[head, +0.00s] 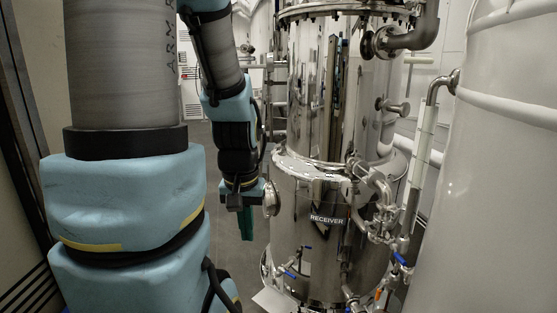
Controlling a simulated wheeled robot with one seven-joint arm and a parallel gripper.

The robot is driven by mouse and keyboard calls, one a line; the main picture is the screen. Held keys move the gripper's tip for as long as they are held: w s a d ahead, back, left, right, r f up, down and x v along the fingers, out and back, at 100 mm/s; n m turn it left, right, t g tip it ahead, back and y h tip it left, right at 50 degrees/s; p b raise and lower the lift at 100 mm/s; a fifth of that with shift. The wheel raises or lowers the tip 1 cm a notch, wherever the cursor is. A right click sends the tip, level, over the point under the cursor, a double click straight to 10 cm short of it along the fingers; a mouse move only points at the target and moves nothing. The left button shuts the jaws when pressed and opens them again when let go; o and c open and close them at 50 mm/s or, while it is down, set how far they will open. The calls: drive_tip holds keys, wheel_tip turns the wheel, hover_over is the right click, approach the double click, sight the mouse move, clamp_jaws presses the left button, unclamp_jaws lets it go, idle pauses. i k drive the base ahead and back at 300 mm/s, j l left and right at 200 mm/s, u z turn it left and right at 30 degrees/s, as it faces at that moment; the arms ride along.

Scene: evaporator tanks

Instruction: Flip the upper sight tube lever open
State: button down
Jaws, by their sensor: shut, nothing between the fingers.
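My gripper (246,218) hangs pointing down, left of the lower tank marked RECEIVER (328,262). Its dark green fingers look together, with nothing held. A round flanged port (271,198) on the tank's left side is close beside it in the picture. I cannot pick out the upper sight tube lever with certainty. Thin pipework (266,62) left of the upper steel tank (310,90) is partly hidden behind my arm. Small blue valve handles show low on the tank front (290,275) and at its lower right (400,259).
A large white tank (508,190) fills the right side. Pipes and valves (378,190) crowd the receiver's right front. A flanged elbow pipe (420,35) juts from the upper tank. Grey floor (195,135) is open behind my arm.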

sight(392, 246)
drive_tip(key=z, duration=0.95)
